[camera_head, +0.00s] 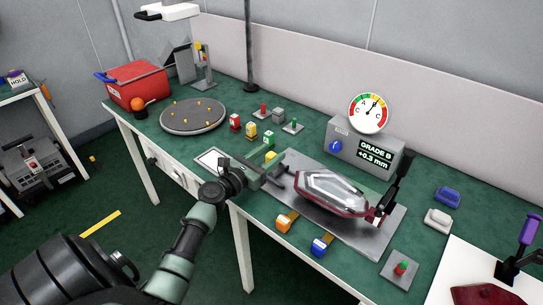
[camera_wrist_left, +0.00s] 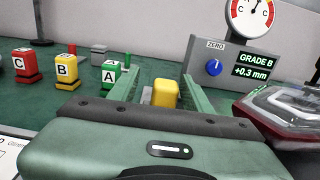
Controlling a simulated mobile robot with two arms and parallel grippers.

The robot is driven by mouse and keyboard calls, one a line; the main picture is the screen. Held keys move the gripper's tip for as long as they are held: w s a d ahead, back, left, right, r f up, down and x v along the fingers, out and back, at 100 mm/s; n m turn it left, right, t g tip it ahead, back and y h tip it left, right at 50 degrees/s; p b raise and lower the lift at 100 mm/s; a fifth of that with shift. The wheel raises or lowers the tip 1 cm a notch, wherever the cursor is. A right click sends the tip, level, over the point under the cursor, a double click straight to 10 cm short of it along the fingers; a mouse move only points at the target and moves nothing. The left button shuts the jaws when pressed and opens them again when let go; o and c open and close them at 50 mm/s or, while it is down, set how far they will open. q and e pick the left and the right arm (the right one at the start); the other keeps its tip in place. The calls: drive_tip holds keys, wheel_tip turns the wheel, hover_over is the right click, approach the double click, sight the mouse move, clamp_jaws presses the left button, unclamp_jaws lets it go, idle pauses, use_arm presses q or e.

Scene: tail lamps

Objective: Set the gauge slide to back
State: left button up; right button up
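A grey fixture plate (camera_head: 376,239) holds a clear lamp with a dark red rim (camera_head: 333,193); the lamp also shows in the wrist view (camera_wrist_left: 290,108). A yellow block (camera_head: 271,156), perhaps the knob of the gauge slide, is at the plate's far left end. My left gripper (camera_head: 270,167) is beside it, low over the table. In the wrist view the yellow block (camera_wrist_left: 165,93) shows between the two spread green fingers, with a gap on the left; I cannot tell whether they touch it. Its base is hidden by the gripper. My right gripper is not in view.
A gauge box (camera_head: 365,148) with a dial reads "GRADE B +0.3 mm". Red, yellow and green lettered blocks (camera_head: 250,130) stand behind the gripper. An orange knob (camera_head: 285,222) and a blue knob (camera_head: 321,245) stick out at the plate's front. A black lever (camera_head: 399,176) rises at its right.

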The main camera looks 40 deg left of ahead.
use_arm(q)
drive_tip(key=shift+s, duration=0.55)
drive_tip(key=s, duration=0.6)
drive_tip(key=shift+s+a, duration=0.3)
drive_tip(key=shift+s, duration=0.05)
